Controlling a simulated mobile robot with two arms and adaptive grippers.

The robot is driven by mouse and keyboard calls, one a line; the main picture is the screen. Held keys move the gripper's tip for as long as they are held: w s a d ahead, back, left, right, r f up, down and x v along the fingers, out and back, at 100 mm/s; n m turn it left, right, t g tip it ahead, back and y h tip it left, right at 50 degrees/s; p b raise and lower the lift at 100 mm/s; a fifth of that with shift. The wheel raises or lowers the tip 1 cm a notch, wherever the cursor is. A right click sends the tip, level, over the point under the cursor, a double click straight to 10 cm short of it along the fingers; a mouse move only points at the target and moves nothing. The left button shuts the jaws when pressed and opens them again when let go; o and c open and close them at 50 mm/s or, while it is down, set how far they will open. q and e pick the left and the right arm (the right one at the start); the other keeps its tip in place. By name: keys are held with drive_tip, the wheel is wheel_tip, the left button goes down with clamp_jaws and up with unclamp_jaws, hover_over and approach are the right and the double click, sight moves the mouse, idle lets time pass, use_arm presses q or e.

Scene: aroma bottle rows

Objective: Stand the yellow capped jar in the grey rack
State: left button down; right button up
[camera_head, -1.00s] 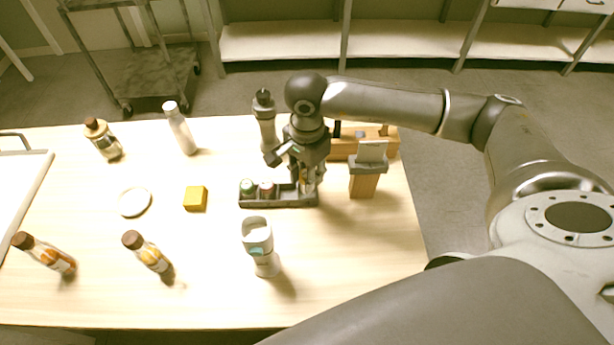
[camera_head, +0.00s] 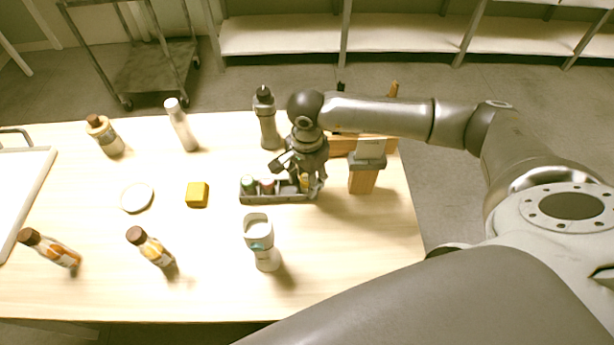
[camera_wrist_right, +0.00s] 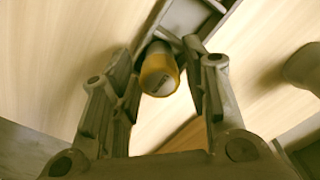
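The grey rack (camera_head: 272,199) lies on the table, with a green-capped jar (camera_head: 248,184) and a red-capped jar (camera_head: 267,186) in its left compartments. The yellow capped jar (camera_head: 304,183) shows at the rack's right end, partly hidden by my right gripper (camera_head: 298,178). In the right wrist view the yellow jar (camera_wrist_right: 160,72) is between the fingers of my right gripper (camera_wrist_right: 160,65), with gaps beside it; the fingers look open. The jar's base is hidden, so I cannot tell whether it rests on the rack floor. My left gripper is not in view.
A wooden block with a grey top (camera_head: 364,176) stands close to the right of the rack. A dark-capped grey bottle (camera_head: 267,122) stands behind it and a white cup (camera_head: 262,245) in front. A yellow cube (camera_head: 197,195) and a white dish (camera_head: 137,198) lie to the left.

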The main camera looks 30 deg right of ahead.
drive_tip(key=shift+r, duration=0.1)
drive_tip(key=shift+r, duration=0.15)
wheel_tip(320, 180, up, 12)
drive_tip(key=b, duration=0.2)
drive_tip(key=shift+b, duration=0.3)
